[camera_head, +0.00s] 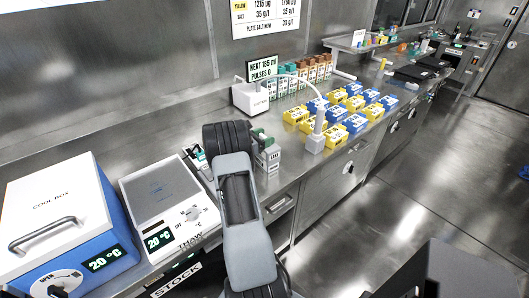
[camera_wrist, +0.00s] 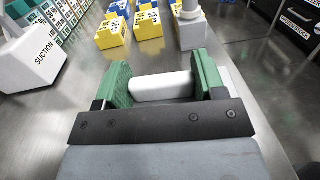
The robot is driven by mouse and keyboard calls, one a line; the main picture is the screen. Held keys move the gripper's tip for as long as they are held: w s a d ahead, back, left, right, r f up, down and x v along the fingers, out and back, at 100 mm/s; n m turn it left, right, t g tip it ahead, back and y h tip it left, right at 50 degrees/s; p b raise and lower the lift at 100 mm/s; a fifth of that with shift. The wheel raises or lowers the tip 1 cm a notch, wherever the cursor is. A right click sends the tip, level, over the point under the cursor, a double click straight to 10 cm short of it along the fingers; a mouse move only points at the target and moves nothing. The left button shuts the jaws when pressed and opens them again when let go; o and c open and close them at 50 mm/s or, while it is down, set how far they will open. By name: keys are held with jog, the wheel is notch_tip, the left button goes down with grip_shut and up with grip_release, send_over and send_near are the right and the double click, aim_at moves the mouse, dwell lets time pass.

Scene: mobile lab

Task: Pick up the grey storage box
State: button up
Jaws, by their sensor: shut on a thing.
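The grey storage box (camera_head: 268,159) stands near the front edge of the steel bench in the head view, with small labels on its side. My gripper (camera_head: 260,136) is over it, its green fingers low at the box's top. In the wrist view my gripper (camera_wrist: 163,84) is shut, its green pads on the two ends of a pale rounded bar (camera_wrist: 161,86), which looks like the top or handle of the box. Most of the box is hidden under the gripper there. I cannot tell whether the box is clear of the bench.
A white suction unit (camera_head: 250,97) stands behind, its tube curving to a pale stand (camera_head: 315,143) to the right. Several yellow and blue boxes (camera_head: 335,134) lie beyond. A dial unit (camera_head: 163,198) and a cool box (camera_head: 58,222) are at left. Bare bench shows in front of the suction unit.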

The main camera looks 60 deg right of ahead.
jog(key=c, duration=0.5)
jog(key=shift+r, duration=0.15)
